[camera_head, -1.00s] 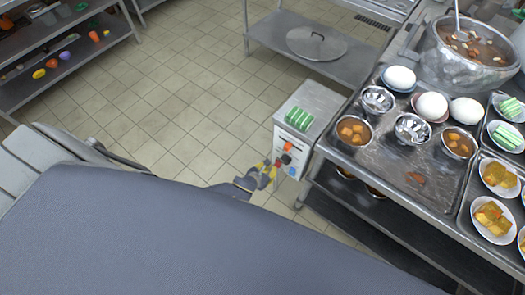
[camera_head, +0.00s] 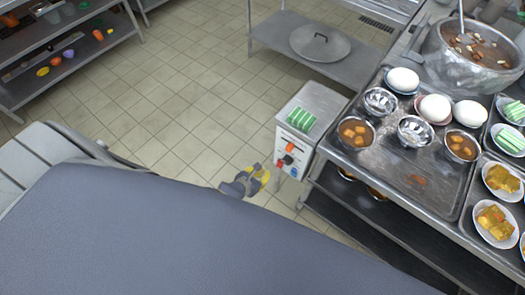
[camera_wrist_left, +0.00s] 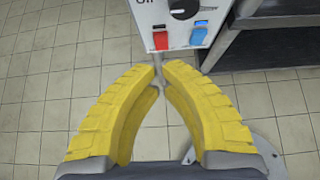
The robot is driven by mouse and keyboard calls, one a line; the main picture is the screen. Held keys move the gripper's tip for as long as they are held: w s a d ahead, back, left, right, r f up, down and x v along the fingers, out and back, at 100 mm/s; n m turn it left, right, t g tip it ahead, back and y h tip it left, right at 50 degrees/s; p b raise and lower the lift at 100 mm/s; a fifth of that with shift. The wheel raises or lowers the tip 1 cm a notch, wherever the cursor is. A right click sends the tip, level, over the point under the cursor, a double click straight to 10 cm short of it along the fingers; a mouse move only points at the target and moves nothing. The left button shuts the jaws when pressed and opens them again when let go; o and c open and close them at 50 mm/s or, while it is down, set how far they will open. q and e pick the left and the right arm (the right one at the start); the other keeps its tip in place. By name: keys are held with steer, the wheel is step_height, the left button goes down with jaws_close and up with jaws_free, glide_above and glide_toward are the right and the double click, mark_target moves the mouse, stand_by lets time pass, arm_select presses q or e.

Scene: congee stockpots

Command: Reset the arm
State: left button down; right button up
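My left gripper (camera_head: 263,176) has yellow fingers and hangs below and left of a metal control box (camera_head: 326,98), apart from it. In the left wrist view the box (camera_wrist_left: 150,14) is at the top, with a black knob (camera_wrist_left: 184,8), a red switch (camera_wrist_left: 161,41) and a blue switch (camera_wrist_left: 199,36). The gripper's fingertips (camera_wrist_left: 160,72) nearly meet below the switches, with only a thin gap and nothing held between them. My right gripper is not in view.
A steel counter (camera_head: 408,178) with bowls, white eggs or buns and plates stands right of the box. A large stockpot (camera_head: 470,65) is at its far end. A lid (camera_head: 320,42) lies on a low shelf behind. Tiled floor (camera_head: 190,90) is clear to the left.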

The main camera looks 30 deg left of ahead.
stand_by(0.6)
arm_select(q)
steer(key=s+a+f+n+g+y, duration=0.15)
steer(key=s+a+f+n, duration=0.4)
steer(key=f+n, duration=0.55)
steer(key=s+a+f+n+g, duration=0.3)
steer(key=s+a+f+n, duration=0.25)
steer(key=f+n, duration=0.55)
steer(key=s+d+f+n+g, duration=0.1)
steer(key=s+d+f+n, duration=0.1)
steer(key=s, duration=0.7)
steer(key=s+d+f+n+g, duration=0.2)
steer(key=s+f+n, duration=0.2)
steer(key=s, duration=0.5)
steer(key=s+d+f+n+g, duration=0.1)
steer(key=s+d+f+n, duration=0.1)
steer(key=s+n, duration=0.4)
steer(key=s+f, duration=0.1)
steer(key=s, duration=0.2)
steer(key=shift+s, duration=0.25)
